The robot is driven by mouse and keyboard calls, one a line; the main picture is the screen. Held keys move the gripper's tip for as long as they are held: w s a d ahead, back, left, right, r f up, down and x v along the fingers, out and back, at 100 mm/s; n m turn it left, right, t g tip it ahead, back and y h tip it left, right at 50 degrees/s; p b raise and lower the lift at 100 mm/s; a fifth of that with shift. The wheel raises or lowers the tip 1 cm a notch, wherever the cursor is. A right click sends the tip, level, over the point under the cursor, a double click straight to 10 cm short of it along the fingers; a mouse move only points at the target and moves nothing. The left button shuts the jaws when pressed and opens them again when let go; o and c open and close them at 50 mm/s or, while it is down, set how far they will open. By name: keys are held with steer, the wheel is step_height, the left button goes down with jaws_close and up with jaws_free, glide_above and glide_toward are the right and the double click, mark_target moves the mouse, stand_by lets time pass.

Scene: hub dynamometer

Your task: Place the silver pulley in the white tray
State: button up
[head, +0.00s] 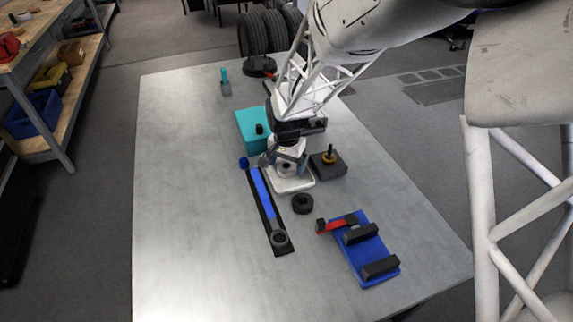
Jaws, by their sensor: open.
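The white tray (294,186) lies near the middle of the grey table, partly hidden by my gripper. A silver round part that looks like the silver pulley (285,169) shows at the tray, just below and between my fingers. It appears to be in the tray, but I cannot tell whether it rests on the tray floor. My gripper (285,162) is open and low over the tray, with one finger on each side of the pulley. I cannot tell whether either finger touches it.
A teal box (252,128) stands behind left. A black block with an orange-ringed peg (328,161) is close right. The table's left side is clear.

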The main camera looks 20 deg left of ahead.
step_height(320, 180, up, 11)
steer(key=shift+r, duration=0.2)
stand_by(0.4)
stand_by(0.6)
steer(key=s+d+r, duration=0.1)
steer(key=d+r, duration=0.3)
steer(key=d, duration=0.5)
steer(key=s+d+r+t, duration=0.1)
steer(key=s+d+r, duration=0.15)
steer(key=d, duration=0.65)
steer(key=s+d+r, duration=0.1)
steer(key=d+r, duration=0.4)
steer(key=d, duration=0.4)
steer(key=s+d+t, duration=0.1)
steer(key=s+d, duration=1.7)
steer(key=d, duration=0.2)
steer(key=shift+s+r+t, duration=0.2)
steer(key=shift+r+t, duration=0.1)
steer(key=shift+r, duration=0.15)
